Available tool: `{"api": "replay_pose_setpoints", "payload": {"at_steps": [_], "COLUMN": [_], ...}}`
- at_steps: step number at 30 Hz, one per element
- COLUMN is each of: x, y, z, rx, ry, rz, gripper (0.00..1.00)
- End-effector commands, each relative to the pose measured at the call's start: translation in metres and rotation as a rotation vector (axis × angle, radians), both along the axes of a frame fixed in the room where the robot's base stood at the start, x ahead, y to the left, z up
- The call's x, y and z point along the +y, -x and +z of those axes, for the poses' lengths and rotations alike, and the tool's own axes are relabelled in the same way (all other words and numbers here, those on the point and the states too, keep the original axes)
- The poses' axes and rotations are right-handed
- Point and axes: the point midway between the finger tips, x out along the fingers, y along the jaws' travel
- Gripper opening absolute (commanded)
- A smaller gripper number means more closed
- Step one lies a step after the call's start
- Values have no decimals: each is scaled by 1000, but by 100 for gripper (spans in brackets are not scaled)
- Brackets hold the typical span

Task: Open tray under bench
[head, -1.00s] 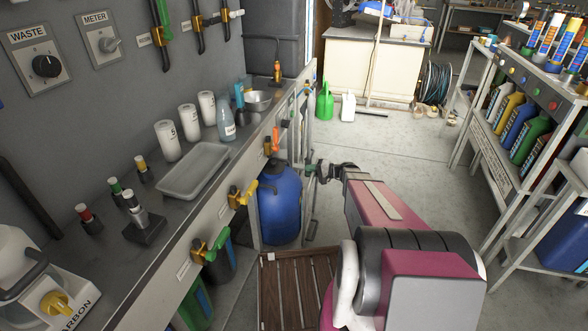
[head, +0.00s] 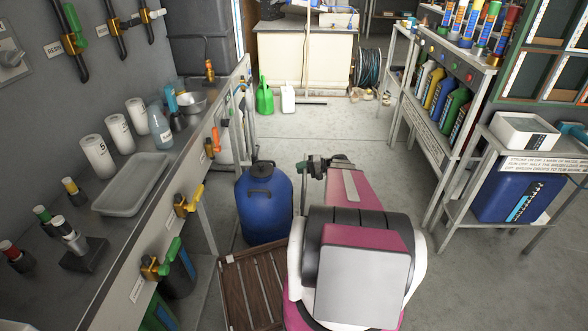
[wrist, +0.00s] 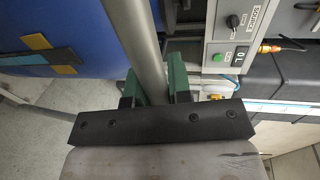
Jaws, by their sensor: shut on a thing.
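In the wrist view my gripper (wrist: 157,88) has its green fingers on either side of a grey round bar (wrist: 138,35) and is shut on it. The blue drum (wrist: 60,25) fills the left of that view, beside the bar. In the head view the blue drum (head: 264,205) stands upright just out from the front of the bench (head: 150,235). My gripper (head: 306,168) is at its right side, partly hidden by my arm. The tray itself cannot be made out; its likely place at the drum's base is mostly hidden.
A brown slatted floor board (head: 250,285) lies in front of the drum. Yellow and green valves (head: 188,200) stick out from the bench front. A green watering can (head: 264,98) stands farther back. Shelving (head: 440,120) lines the right. The floor between is clear.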

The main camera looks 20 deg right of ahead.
Motion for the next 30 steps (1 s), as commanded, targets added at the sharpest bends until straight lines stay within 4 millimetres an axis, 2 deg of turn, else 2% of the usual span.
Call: {"api": "replay_pose_setpoints", "payload": {"at_steps": [13, 14, 15, 16, 25, 30], "x": [-4, -4, -4, -4, -5, -18], "y": [1, 1, 1, 1, 2, 7], "z": [-1, -1, -1, 0, 0, 3], "rx": [1, 1, 1, 1, 0, 0], "ry": [1, 1, 1, 1, 0, 0], "rz": [3, 3, 3, 2, 1, -1], "gripper": [0, 25, 38, 44, 44, 44]}}
